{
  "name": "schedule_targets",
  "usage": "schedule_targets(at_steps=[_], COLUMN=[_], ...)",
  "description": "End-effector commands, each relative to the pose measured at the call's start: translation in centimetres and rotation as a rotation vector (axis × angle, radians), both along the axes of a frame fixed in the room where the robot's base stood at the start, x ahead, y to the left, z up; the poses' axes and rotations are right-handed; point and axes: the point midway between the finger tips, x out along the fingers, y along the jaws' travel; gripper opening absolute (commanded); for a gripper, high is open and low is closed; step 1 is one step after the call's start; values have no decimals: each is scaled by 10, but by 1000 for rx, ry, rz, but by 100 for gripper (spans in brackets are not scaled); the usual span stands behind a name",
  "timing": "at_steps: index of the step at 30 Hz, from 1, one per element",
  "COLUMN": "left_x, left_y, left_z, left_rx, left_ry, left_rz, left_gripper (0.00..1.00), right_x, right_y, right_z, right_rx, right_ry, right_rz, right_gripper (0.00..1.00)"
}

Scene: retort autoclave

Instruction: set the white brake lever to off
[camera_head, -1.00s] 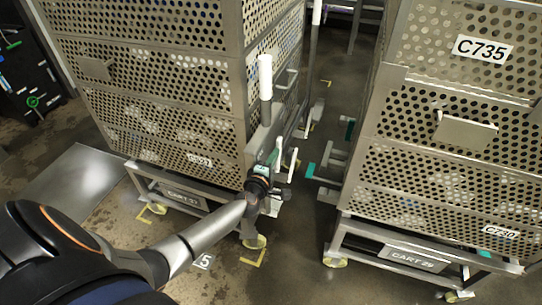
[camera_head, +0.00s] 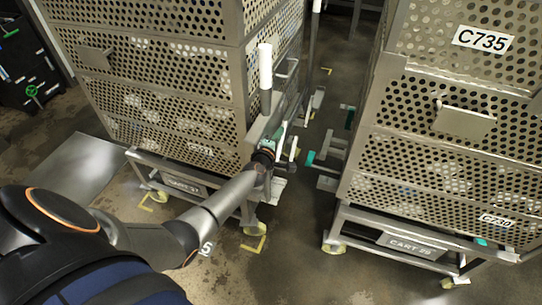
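My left arm reaches in from the lower left, and my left gripper (camera_head: 272,146) is at the near right corner of the left cart (camera_head: 185,187), low on its side. Small white levers show right beside the gripper; one white lever (camera_head: 293,148) stands just to its right. I cannot tell whether the gripper touches it, nor whether the fingers are open or shut, as they are small and partly hidden by the wrist. A taller upright post with a white grip (camera_head: 265,66) rises from the same corner above the gripper. My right gripper is not in view.
A narrow floor aisle (camera_head: 328,100) runs between the carts. Yellow floor marks (camera_head: 255,247) lie in front. A dark rack (camera_head: 25,70) stands far left.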

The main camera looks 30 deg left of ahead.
Motion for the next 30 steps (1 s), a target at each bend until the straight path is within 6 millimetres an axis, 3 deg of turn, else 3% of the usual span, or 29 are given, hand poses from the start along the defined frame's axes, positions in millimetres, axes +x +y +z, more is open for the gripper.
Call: schedule_targets(at_steps=[22, 30], left_x=[7, 6], left_y=[2, -2], left_z=[1, 16], left_rx=[1, 1], left_ry=[-4, -3], left_rz=[1, -1], left_gripper=[0, 0], right_x=[0, 0], right_y=[0, 0], right_z=[-4, 12], right_rx=[0, 0], right_ry=[0, 0], right_rz=[0, 0], right_gripper=[50, 50])
